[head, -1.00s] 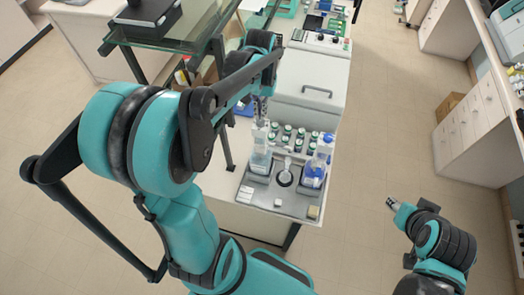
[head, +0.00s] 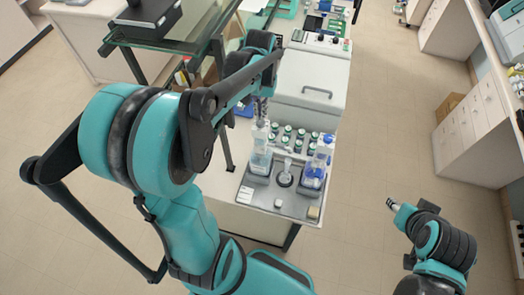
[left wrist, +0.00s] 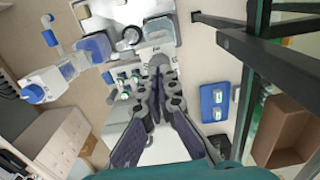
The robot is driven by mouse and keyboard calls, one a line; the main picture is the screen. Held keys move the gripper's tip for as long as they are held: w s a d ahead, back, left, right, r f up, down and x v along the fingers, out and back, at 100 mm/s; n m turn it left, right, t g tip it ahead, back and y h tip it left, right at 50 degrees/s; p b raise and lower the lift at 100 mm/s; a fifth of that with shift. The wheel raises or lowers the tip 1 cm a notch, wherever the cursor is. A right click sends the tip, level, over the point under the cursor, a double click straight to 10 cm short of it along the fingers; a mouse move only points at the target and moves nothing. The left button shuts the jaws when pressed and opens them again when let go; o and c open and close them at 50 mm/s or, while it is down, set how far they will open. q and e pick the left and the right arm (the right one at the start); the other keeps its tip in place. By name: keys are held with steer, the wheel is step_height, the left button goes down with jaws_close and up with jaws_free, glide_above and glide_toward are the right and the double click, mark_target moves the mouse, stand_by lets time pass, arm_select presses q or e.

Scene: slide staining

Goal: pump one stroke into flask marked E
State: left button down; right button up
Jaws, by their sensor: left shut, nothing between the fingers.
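A grey station tray (head: 240,196) on the bench holds two pump bottles with a small flask (head: 285,177) between them. The left bottle (head: 260,160) has pale liquid; the right bottle (head: 314,170) has deep blue liquid. No letter can be read on the flask. My left gripper (head: 262,118) is shut and empty, at the top of the left bottle; whether it touches the pump head is unclear. In the left wrist view its fingers (left wrist: 156,82) are together and hide what lies below them. My right gripper (head: 391,202) is over the floor, too small to judge.
Several small green-capped bottles (head: 300,133) stand behind the tray. A white lidded machine (head: 310,90) is further back. The floor to the right is open.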

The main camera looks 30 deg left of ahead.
mark_target(261, 122)
arm_select(q)
steer(key=shift+f, duration=0.1)
steer(key=shift+f+b, duration=1.45)
steer(key=shift+f, duration=0.35)
stand_by(0.3)
steer(key=shift+r+p, duration=1.15)
steer(key=shift+r, duration=0.75)
step_height(261, 122, up, 5)
steer(key=p, duration=0.3)
